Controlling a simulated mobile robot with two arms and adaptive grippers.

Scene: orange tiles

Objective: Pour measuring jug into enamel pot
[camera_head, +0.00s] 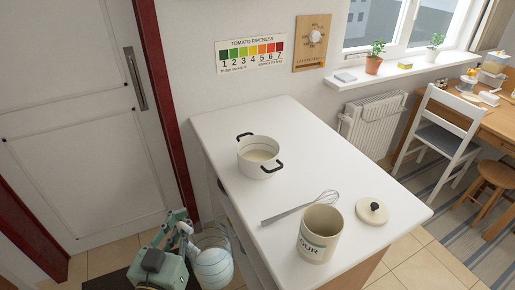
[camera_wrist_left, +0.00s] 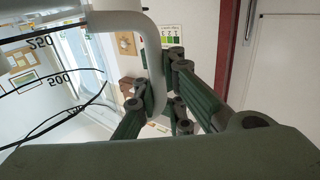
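The enamel pot (camera_head: 248,166) is white with black handles and stands upright on the white counter; its inside looks cream-coloured. The clear measuring jug (camera_head: 213,264) is off the counter's left side, low in the head view, with a pale lower part. My left gripper (camera_head: 189,240) is at the jug's left side. In the left wrist view, the fingers of my left gripper (camera_wrist_left: 160,88) are around the jug's light handle (camera_wrist_left: 155,48), and the clear jug wall (camera_wrist_left: 55,95) carries black marks such as 250 and 500. My right gripper is in neither view.
On the counter (camera_head: 215,125), a whisk (camera_head: 300,207), a flour canister (camera_head: 318,240) and a cream lid with a black knob (camera_head: 373,211) lie to the right of and nearer than the pot. The counter's left edge lies between jug and pot. A white door (camera_head: 75,130) is at left.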

